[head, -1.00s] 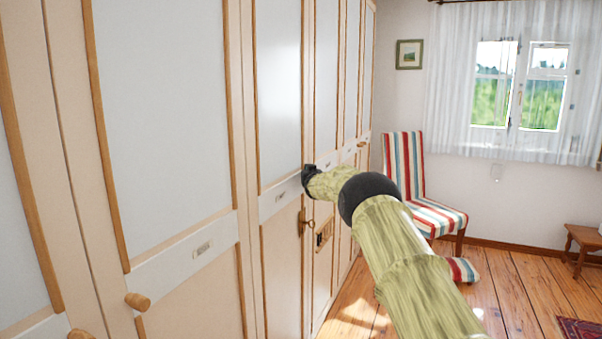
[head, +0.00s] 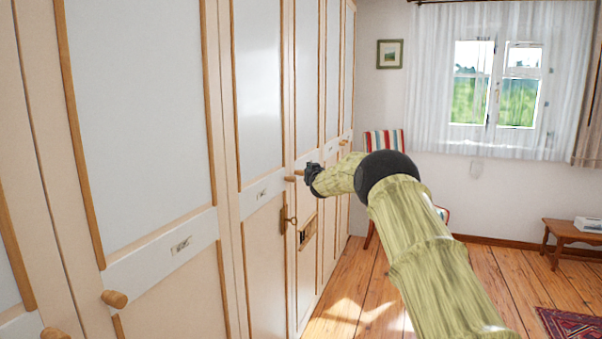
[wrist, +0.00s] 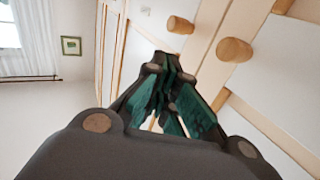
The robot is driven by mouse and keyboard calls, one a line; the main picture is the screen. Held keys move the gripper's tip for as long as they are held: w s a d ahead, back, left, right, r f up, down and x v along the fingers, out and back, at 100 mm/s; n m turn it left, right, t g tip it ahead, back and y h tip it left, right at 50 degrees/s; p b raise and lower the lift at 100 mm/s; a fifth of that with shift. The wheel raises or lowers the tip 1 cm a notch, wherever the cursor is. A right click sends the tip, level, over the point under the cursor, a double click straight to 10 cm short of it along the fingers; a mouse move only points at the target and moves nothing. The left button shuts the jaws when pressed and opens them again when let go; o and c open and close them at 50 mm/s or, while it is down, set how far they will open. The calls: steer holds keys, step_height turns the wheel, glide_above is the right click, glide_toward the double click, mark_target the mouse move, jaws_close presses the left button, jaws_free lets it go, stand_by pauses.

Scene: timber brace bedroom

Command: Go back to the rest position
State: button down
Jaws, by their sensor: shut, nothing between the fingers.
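My gripper (head: 308,172) is at the end of my outstretched arm in the head view, close to the wardrobe front (head: 150,130). In the wrist view my gripper (wrist: 168,66) is shut, its dark and green fingers together with nothing between them. Two round wooden wardrobe knobs, a nearer one (wrist: 234,50) and a farther one (wrist: 180,25), show beyond and right of the fingertips. The fingers appear apart from both knobs. My arm hides part of the chair and the floor in the head view.
The wardrobe runs along the left, with a knob (head: 115,298) and a key (head: 290,218) sticking out. A striped chair (head: 384,142) stands behind my arm. A small wooden table (head: 570,230) and a rug (head: 572,325) are at right. Wooden floor (head: 500,270) between is clear.

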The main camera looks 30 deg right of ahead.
steer(key=shift+s+d+b, duration=0.2)
steer(key=shift+s+d, duration=0.6)
steer(key=shift+s, duration=0.25)
steer(key=shift+s+d+b, duration=0.15)
steer(key=shift+s+d, duration=0.6)
steer(key=shift+s, duration=0.3)
